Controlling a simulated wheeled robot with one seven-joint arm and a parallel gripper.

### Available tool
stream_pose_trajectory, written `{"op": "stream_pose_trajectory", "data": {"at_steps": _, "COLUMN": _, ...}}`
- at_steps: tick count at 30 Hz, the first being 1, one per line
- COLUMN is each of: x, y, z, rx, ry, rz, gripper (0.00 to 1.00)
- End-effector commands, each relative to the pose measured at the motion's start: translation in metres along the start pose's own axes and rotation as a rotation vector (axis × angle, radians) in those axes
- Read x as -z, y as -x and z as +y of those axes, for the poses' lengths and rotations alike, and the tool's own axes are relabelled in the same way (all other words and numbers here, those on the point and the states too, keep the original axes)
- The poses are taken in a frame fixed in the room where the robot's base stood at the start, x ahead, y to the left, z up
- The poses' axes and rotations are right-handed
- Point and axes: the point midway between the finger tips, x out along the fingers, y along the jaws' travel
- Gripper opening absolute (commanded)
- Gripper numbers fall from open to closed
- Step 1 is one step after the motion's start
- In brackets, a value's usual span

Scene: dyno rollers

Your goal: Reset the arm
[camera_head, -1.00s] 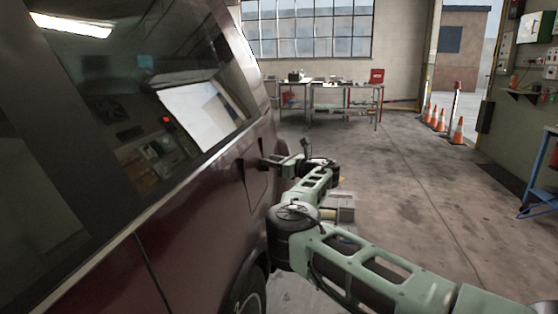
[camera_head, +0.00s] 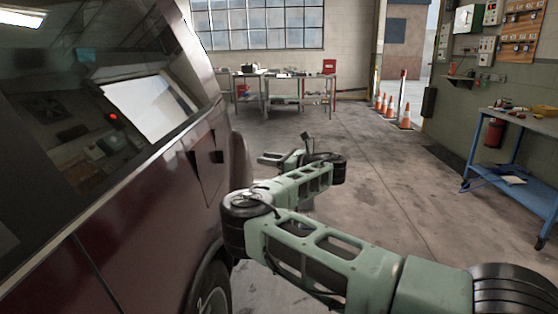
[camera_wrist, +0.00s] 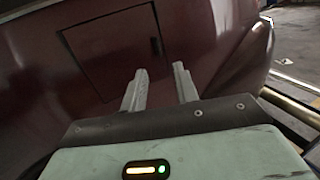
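My gripper (camera_head: 268,158) reaches forward beside the dark red vehicle (camera_head: 140,225) and stands apart from its side in the head view. In the wrist view its two pale fingers (camera_wrist: 159,72) are parallel with a gap between them, and nothing is between them. A square panel (camera_wrist: 110,45) in the vehicle's side, with a small dark mark at its right edge, lies beyond the fingertips. The panel (camera_head: 207,170) also shows in the head view. My arm is stretched out and bent at several joints.
A workbench (camera_head: 285,78) stands by the back windows. Orange cones (camera_head: 405,117) stand near the doorway. A blue table (camera_head: 515,160) with a red extinguisher (camera_head: 495,132) is at the right. The floor (camera_head: 390,165) between is clear.

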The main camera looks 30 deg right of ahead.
Motion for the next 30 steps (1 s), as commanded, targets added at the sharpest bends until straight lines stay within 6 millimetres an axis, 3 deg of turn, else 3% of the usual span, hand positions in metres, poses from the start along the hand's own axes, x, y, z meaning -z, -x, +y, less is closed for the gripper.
{"op": "stream_pose_trajectory", "data": {"at_steps": 6, "x": -0.001, "y": 0.016, "z": 0.0, "rx": 0.001, "ry": 0.0, "rz": -0.001, "gripper": 0.3}}
{"op": "stream_pose_trajectory", "data": {"at_steps": 23, "x": -0.002, "y": 0.017, "z": -0.001, "rx": 0.005, "ry": -0.004, "rz": -0.004, "gripper": 0.3}}
{"op": "stream_pose_trajectory", "data": {"at_steps": 26, "x": -0.014, "y": 0.022, "z": -0.013, "rx": 0.074, "ry": -0.064, "rz": -0.049, "gripper": 0.3}}
{"op": "stream_pose_trajectory", "data": {"at_steps": 30, "x": -0.04, "y": 0.042, "z": -0.049, "rx": 0.303, "ry": -0.311, "rz": -0.203, "gripper": 0.3}}
